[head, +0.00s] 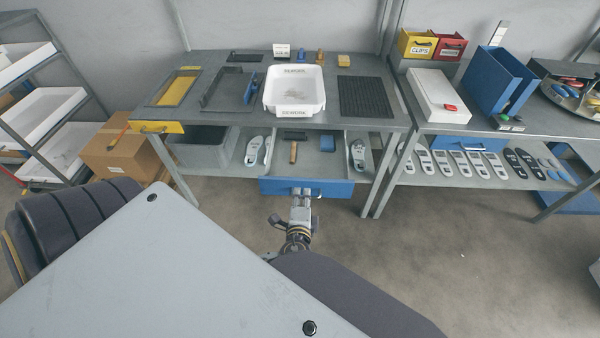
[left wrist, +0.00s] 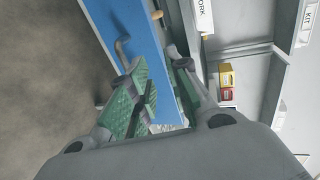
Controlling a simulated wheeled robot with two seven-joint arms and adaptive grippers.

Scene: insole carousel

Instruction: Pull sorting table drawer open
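The sorting table (head: 222,113) stands at the centre back of the head view. Its blue-fronted drawer (head: 270,187) is pulled out toward me, so a wood-handled tool (head: 293,153) and a blue block (head: 327,143) show inside. My left gripper (head: 301,193) is at the drawer's front, near the middle. In the left wrist view my left gripper (left wrist: 154,68) has its green-padded fingers apart, with the blue drawer front (left wrist: 125,22) showing between them. My right gripper is not seen.
On the table are a white rework tray (head: 294,108), a black mat (head: 364,97) and a yellow-marked tray (head: 177,90). A second bench with blue bins (head: 499,78) stands at right, a cardboard box (head: 118,153) at left.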

